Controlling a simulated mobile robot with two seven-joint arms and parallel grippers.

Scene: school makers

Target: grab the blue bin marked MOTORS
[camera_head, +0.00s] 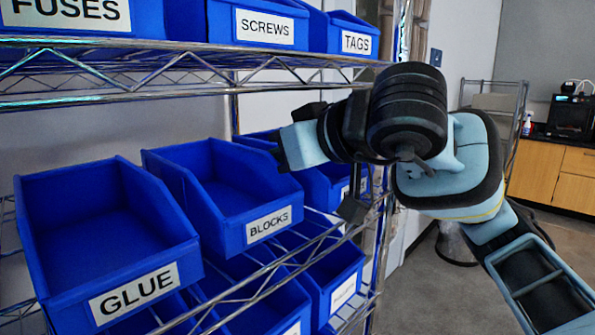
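No label reading MOTORS can be read in the head view. A blue bin (322,187) behind BLOCKS on the middle shelf has a white label mostly covered by my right arm, so its word cannot be read. My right gripper (300,168) is in front of this bin, at the right end of the shelf. Its dark finger parts are partly hidden by my wrist, and I cannot tell how far apart they are or whether it touches the bin. My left gripper is not in view.
Blue bins GLUE (104,235) and BLOCKS (222,190) stand nearer on the middle wire shelf. FUSES (80,15), SCREWS (256,22) and TAGS (345,32) are above. More blue bins (335,280) are below. Open floor (420,290) and a wooden cabinet (553,175) lie right.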

